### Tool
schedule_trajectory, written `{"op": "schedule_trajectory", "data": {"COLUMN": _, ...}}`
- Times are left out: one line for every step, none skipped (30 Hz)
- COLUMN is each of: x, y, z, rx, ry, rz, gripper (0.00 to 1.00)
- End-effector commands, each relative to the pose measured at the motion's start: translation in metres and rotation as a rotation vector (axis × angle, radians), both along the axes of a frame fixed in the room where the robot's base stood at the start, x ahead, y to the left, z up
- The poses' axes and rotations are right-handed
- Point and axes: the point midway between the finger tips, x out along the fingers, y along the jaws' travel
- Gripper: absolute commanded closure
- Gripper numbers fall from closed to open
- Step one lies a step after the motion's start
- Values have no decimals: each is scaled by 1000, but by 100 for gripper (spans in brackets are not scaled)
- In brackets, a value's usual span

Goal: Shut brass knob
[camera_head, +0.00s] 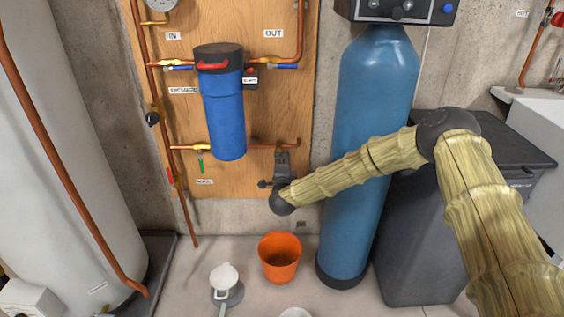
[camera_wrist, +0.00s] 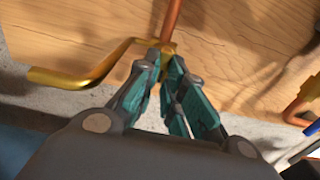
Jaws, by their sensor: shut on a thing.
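In the wrist view, my gripper (camera_wrist: 168,62) has its teal-padded fingers closed together at a small brass knob (camera_wrist: 168,47) at the end of a copper pipe. The fingers cover most of the knob, so its turned position cannot be told. A bent brass arm (camera_wrist: 88,74) reaches out to the left beside the fingertips. In the head view, my gripper (camera_head: 282,158) is at the lower right of the wooden panel, just under the lower copper pipe. The knob is hidden behind it there.
A blue filter housing (camera_head: 224,110) hangs left of my gripper on the wooden panel (camera_head: 270,105). A tall blue tank (camera_head: 372,100) stands close on the right. An orange bucket (camera_head: 280,262) and a white jug (camera_head: 224,277) are on the floor below. A white cylinder tank (camera_head: 60,150) fills the left.

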Motion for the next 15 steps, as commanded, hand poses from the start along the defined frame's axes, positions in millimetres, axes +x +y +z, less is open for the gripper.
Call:
{"op": "schedule_trajectory", "data": {"x": 0, "y": -2, "z": -2, "rx": 5, "ry": 2, "rz": -2, "gripper": 100}}
{"op": "schedule_trajectory", "data": {"x": 0, "y": -2, "z": -2, "rx": 8, "ry": 2, "rz": -2, "gripper": 100}}
{"op": "schedule_trajectory", "data": {"x": 0, "y": -2, "z": -2, "rx": 11, "ry": 2, "rz": -2, "gripper": 100}}
{"op": "schedule_trajectory", "data": {"x": 0, "y": -2, "z": -2, "rx": 12, "ry": 2, "rz": -2, "gripper": 100}}
{"op": "schedule_trajectory", "data": {"x": 0, "y": -2, "z": -2, "rx": 13, "ry": 2, "rz": -2, "gripper": 100}}
{"op": "schedule_trajectory", "data": {"x": 0, "y": -2, "z": -2, "rx": 14, "ry": 2, "rz": -2, "gripper": 100}}
{"op": "schedule_trajectory", "data": {"x": 0, "y": -2, "z": -2, "rx": 14, "ry": 2, "rz": -2, "gripper": 100}}
{"op": "schedule_trajectory", "data": {"x": 0, "y": -2, "z": -2, "rx": 14, "ry": 2, "rz": -2, "gripper": 100}}
{"op": "schedule_trajectory", "data": {"x": 0, "y": -2, "z": -2, "rx": 14, "ry": 2, "rz": -2, "gripper": 100}}
{"op": "schedule_trajectory", "data": {"x": 0, "y": -2, "z": -2, "rx": 14, "ry": 2, "rz": -2, "gripper": 100}}
{"op": "schedule_trajectory", "data": {"x": 0, "y": -2, "z": -2, "rx": 14, "ry": 2, "rz": -2, "gripper": 100}}
{"op": "schedule_trajectory", "data": {"x": 0, "y": -2, "z": -2, "rx": 14, "ry": 2, "rz": -2, "gripper": 100}}
{"op": "schedule_trajectory", "data": {"x": 0, "y": -2, "z": -2, "rx": 14, "ry": 2, "rz": -3, "gripper": 100}}
{"op": "schedule_trajectory", "data": {"x": 0, "y": -2, "z": -2, "rx": 13, "ry": 2, "rz": -2, "gripper": 100}}
{"op": "schedule_trajectory", "data": {"x": 0, "y": -2, "z": -2, "rx": 13, "ry": 2, "rz": -2, "gripper": 84}}
